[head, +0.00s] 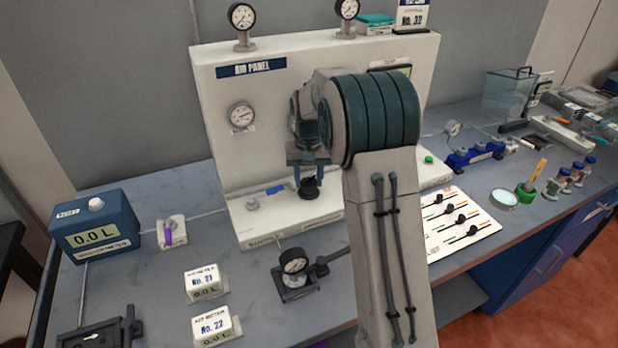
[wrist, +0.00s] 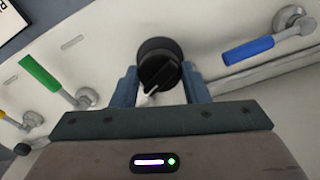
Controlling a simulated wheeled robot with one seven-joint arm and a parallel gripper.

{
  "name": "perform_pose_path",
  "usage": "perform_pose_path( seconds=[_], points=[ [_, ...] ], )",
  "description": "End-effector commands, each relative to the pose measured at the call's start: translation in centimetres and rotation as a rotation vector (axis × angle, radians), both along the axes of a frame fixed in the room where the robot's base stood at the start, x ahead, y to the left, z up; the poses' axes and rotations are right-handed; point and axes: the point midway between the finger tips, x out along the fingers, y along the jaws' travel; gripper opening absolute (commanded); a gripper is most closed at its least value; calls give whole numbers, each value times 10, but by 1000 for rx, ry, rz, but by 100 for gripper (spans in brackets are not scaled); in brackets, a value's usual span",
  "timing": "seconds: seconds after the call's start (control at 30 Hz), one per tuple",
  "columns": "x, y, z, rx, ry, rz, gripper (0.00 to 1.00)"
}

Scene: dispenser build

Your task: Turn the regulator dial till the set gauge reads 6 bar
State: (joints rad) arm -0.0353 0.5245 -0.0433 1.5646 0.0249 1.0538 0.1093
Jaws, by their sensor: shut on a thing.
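The black round regulator dial (wrist: 160,62) with a ridge across its face sits between my gripper's two blue-grey fingers in the wrist view. In the head view the dial (head: 309,188) shows dark below the fingers, low on the white air panel (head: 215,80). My gripper (head: 308,168) is shut on the dial. A round white gauge (head: 241,116) is on the panel's face. Two more gauges stand on the panel's top, one at left (head: 242,16) and one at right (head: 347,9). I cannot read their needles or tell which is the set gauge.
Meter boxes (head: 207,283) stand at left, a sloped switch board (head: 460,220) at right.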

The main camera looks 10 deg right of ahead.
Motion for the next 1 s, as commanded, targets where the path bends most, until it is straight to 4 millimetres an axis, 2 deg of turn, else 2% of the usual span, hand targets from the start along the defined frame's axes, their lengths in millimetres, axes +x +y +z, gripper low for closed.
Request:
perform_pose_path(
  seconds=[0.23, 0.7, 0.73, 0.8, 1.0],
  points=[
    [1, 0, 2, -1, -5, -62, 18],
    [1, 0, 2, 0, -5, -73, 18],
    [1, 0, 2, 0, -5, -73, 46],
    [1, 0, 2, 0, -5, -73, 63],
    [1, 0, 1, 1, -2, -73, 63]
  ],
)
